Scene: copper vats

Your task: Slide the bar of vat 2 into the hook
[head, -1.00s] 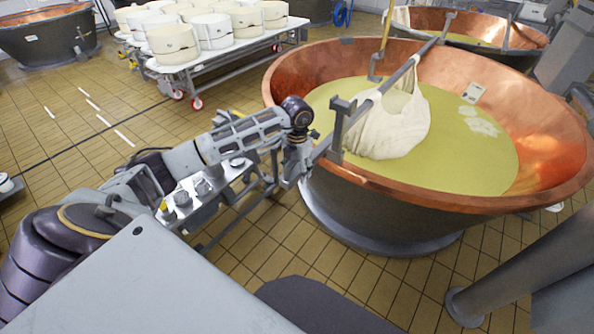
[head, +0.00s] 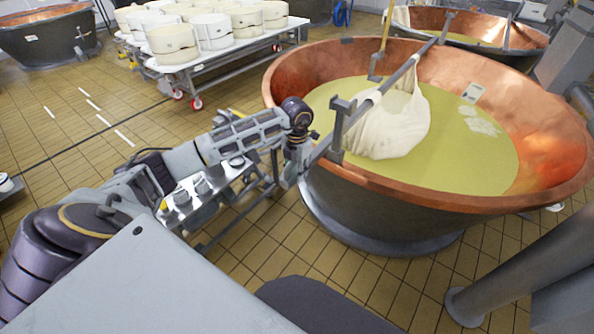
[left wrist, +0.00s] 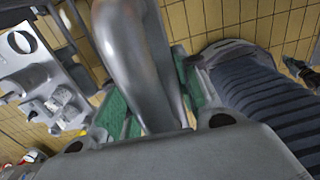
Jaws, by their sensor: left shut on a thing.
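Vat 2 is the large copper vat (head: 545,120), filled with yellow liquid. A grey bar (head: 401,73) runs slantwise over it, with a white cloth bundle (head: 395,125) hanging from it into the liquid. A grey hook-shaped bracket (head: 341,125) stands at the near left rim, right beside the bar; I cannot tell whether the bar sits in it. My left gripper (head: 303,172) is at the bar's near end, outside the rim. In the left wrist view, its green-padded fingers (left wrist: 155,105) are shut on the grey metal bar (left wrist: 128,55). My right gripper is not in view.
A metal trolley (head: 205,205) with small fittings stands below my left arm. A wheeled table with white cheese moulds (head: 172,43) is at the back left. Another copper vat (head: 480,22) stands behind, and a thick grey post (head: 520,270) stands front right.

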